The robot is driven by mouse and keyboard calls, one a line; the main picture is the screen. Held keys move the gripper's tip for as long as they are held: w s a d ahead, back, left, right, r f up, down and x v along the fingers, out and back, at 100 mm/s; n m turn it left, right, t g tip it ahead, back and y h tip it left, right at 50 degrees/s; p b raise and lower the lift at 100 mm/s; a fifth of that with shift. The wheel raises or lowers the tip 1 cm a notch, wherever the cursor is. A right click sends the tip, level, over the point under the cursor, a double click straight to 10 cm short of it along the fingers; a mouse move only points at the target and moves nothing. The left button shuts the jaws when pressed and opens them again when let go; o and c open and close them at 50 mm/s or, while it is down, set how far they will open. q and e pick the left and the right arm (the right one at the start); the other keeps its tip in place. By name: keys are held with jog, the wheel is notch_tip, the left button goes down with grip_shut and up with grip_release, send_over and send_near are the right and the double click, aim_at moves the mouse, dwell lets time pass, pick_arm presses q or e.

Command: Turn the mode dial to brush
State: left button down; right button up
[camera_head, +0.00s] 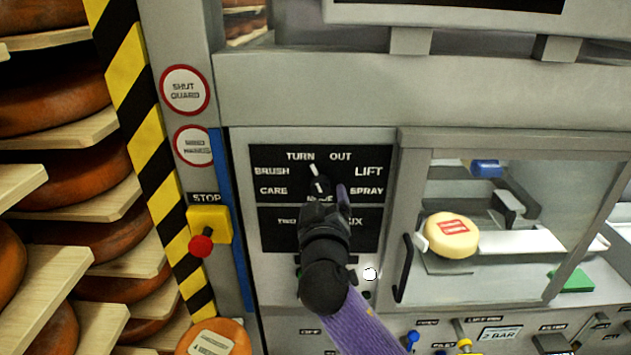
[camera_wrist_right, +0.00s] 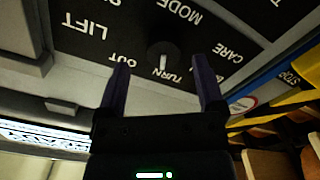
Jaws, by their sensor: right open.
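The mode dial (camera_head: 316,178) is a dark knob with a white pointer line on a black panel (camera_head: 262,158). Labels around it read TURN, OUT, LIFT, SPRAY, MODE, CARE and BRUSH. The BRUSH label (camera_head: 272,171) is left of the dial. The pointer points up, near TURN. In the right wrist view, upside down, the dial (camera_wrist_right: 162,54) shows between the finger directions, its line toward TURN. My right gripper (camera_head: 325,195) is open in front of the panel, its fingers (camera_wrist_right: 161,75) apart with nothing between them; contact cannot be told. My left gripper is not in view.
A yellow stop box with a red button (camera_head: 202,246) is left of the panel. Right is a clear guarded bay with a handle (camera_head: 404,268) and a cheese wheel (camera_head: 451,236). Shelves of cheese wheels (camera_head: 65,100) stand at far left. Small controls (camera_head: 464,344) line the lower right.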

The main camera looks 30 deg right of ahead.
aim_at(321, 192)
jog(key=x, duration=0.3)
jog(key=shift+w+a, duration=0.15)
jog(key=shift+w, duration=0.1)
jog(key=shift+w+d, duration=0.45)
jog(key=shift+w, duration=0.05)
jog(key=shift+a, duration=0.1)
jog(key=shift+c, duration=0.3)
grip_shut()
